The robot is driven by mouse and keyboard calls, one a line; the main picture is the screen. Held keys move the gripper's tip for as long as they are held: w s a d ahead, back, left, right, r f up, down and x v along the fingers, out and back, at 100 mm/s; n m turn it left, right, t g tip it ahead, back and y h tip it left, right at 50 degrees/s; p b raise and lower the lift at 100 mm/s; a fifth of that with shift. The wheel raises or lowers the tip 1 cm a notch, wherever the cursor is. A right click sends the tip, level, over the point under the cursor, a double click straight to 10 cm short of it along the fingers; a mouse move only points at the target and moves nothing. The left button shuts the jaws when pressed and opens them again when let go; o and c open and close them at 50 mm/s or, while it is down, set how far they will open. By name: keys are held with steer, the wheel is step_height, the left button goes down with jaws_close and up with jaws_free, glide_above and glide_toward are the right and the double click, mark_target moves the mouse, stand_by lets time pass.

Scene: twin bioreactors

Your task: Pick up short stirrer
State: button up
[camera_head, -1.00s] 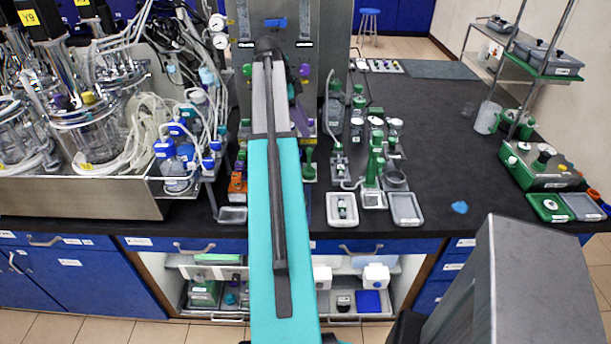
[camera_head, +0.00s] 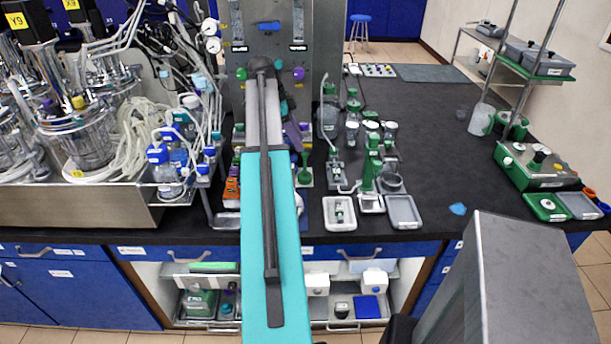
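I cannot single out the short stirrer for certain in this view. A white tray (camera_head: 352,224) at the bench's front edge holds a small upright grey-and-green item (camera_head: 339,209), too small to name. My teal arm reaches from the bottom of the picture over the front of the bench, toward the grey upright panel (camera_head: 236,20). My gripper is hidden behind the arm's far end, so its fingers and anything in them do not show.
A bioreactor vessel (camera_head: 75,150) with tubes and blue-capped bottles (camera_head: 163,165) crowds the left. A green stand (camera_head: 371,165) and a grey tray (camera_head: 404,211) are right of the arm. The black bench (camera_head: 440,150) is mostly clear further right. A green-and-grey device (camera_head: 540,167) stands at the right edge.

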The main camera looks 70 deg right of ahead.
mark_target(305, 154)
steer(key=shift+p+x, duration=0.6)
steer(key=shift+x, duration=2.55)
steer(key=shift+f, duration=0.1)
steer(key=shift+p+x, duration=1.2)
steer(key=shift+x, duration=1.3)
steer(key=shift+w, duration=0.1)
steer(key=shift+d, duration=0.1)
jaws_close()
